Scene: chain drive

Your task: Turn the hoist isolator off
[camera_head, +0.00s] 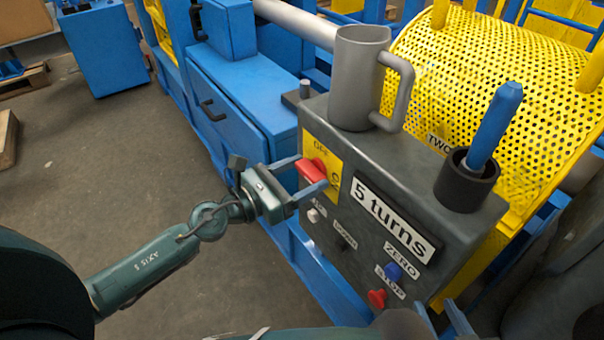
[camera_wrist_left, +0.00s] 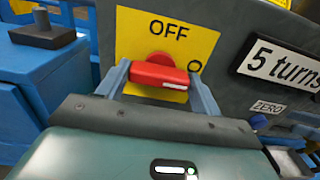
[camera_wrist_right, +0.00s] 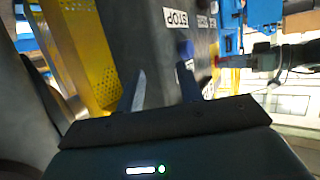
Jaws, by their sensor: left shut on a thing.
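The hoist isolator is a red rotary handle (camera_head: 312,169) on a yellow plate (camera_head: 322,150) at the left end of the grey control box (camera_head: 400,170). In the left wrist view the red handle (camera_wrist_left: 160,76) lies about level, its white mark at the right end, beside a partly hidden label. "OFF" is printed above it. My left gripper (camera_head: 299,178) is shut on the handle, with one finger at each end. My right gripper (camera_head: 440,318) is at the lower edge of the head view; in the right wrist view its fingers (camera_wrist_right: 163,90) are apart and empty.
A grey mug (camera_head: 355,80) and a black cup (camera_head: 467,180) holding a blue stick (camera_head: 496,125) stand on the box. A blue ZERO button (camera_head: 393,270) and red STOP button (camera_head: 377,298) are on its face. A yellow perforated guard (camera_head: 480,70) is behind.

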